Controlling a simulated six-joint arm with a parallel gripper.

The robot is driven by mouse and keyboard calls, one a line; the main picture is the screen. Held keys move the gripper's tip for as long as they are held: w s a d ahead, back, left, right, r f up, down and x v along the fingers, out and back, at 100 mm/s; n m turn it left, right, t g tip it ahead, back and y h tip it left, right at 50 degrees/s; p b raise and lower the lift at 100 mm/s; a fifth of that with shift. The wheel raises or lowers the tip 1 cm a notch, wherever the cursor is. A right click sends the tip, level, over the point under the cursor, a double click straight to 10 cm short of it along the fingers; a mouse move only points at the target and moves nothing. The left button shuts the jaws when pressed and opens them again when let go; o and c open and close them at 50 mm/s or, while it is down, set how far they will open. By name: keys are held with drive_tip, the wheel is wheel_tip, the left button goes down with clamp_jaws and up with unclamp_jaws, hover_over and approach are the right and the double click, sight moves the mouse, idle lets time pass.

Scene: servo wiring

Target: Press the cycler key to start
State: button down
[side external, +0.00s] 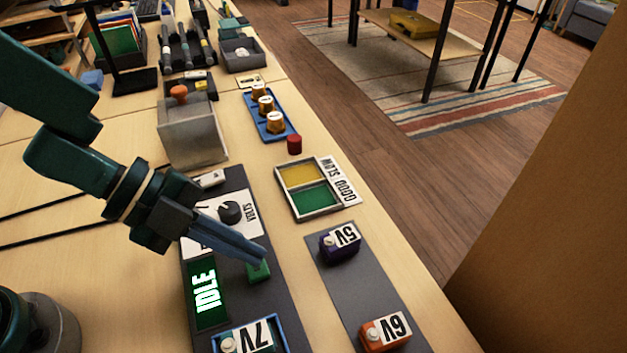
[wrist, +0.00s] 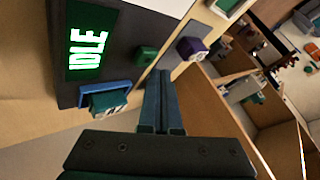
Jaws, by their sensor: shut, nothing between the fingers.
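The cycler key, a small green block (side external: 259,273), sits on the dark tester panel (side external: 268,308) beside a green screen (side external: 206,292) reading IDLE. In the wrist view the key (wrist: 146,54) shows just past and left of my fingertips. My gripper (side external: 262,258) is shut and empty, its tips close to the key's top edge in the side view. I cannot tell whether they touch it. In the wrist view my gripper (wrist: 161,76) points toward the key and the screen (wrist: 91,40) still reads IDLE. The key's far side is partly hidden by the fingers.
A black VOLTS knob (side external: 230,212) is on the panel behind my gripper. A 7V servo (side external: 262,338) lies in a blue holder at the front. A purple 5V block (side external: 341,242) and an orange 6V block (side external: 384,334) stand right. A yellow-green sorting tray (side external: 336,207) is beyond.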

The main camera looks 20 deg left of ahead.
sight(248, 265)
drive_tip(key=shift+f, duration=0.15)
idle(0.4)
drive_tip(key=shift+f, duration=0.3)
drive_tip(key=shift+f, duration=0.5)
idle(0.6)
idle(0.4)
drive_tip(key=shift+r, duration=0.95)
drive_tip(key=shift+r, duration=2.5)
drive_tip(key=shift+a, duration=0.1)
